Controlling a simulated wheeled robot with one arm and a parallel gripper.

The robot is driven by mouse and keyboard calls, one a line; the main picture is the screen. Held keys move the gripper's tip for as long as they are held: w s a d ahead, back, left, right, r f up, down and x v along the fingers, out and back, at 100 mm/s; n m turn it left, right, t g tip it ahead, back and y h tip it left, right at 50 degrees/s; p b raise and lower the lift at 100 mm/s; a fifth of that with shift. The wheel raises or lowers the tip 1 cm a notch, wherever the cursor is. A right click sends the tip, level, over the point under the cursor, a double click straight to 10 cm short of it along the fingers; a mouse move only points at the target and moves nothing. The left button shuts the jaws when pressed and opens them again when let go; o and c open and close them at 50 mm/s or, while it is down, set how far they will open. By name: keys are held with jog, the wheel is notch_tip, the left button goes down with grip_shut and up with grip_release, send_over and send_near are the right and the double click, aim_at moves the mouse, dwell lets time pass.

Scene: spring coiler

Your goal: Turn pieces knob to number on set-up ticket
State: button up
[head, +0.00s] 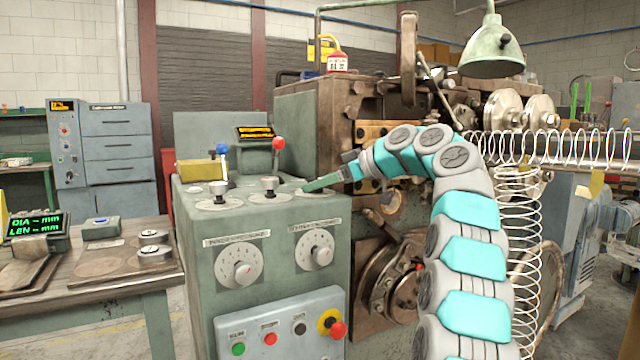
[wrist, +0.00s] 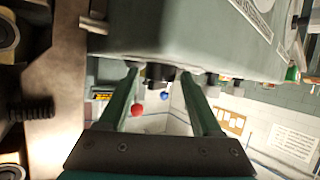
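My gripper (head: 308,187) reaches left over the right side of the green console's top in the head view. In the wrist view my gripper (wrist: 160,68) has its two green fingers apart. A dark knob (wrist: 160,76) shows in the gap between the fingertips; I cannot tell whether they touch it. On the console top, the middle knob (head: 269,184) and left knob (head: 218,188) stand on pale dials. Two more knobs, left (head: 243,272) and right (head: 321,256), are on the front face. Their labels are too small to read, so I cannot tell which is the pieces knob or find the ticket.
A red-ball lever (head: 278,143) and a blue-ball lever (head: 222,149) rise from the console (head: 200,270). A small orange-text display (head: 255,133) stands behind. A button panel (head: 280,330) is below. The coiling machine (head: 330,110) and wire spring (head: 525,250) are right; a bench (head: 110,275) is left.

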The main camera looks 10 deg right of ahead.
grip_shut()
dwell(0.3)
jog(key=shift+b, duration=0.3)
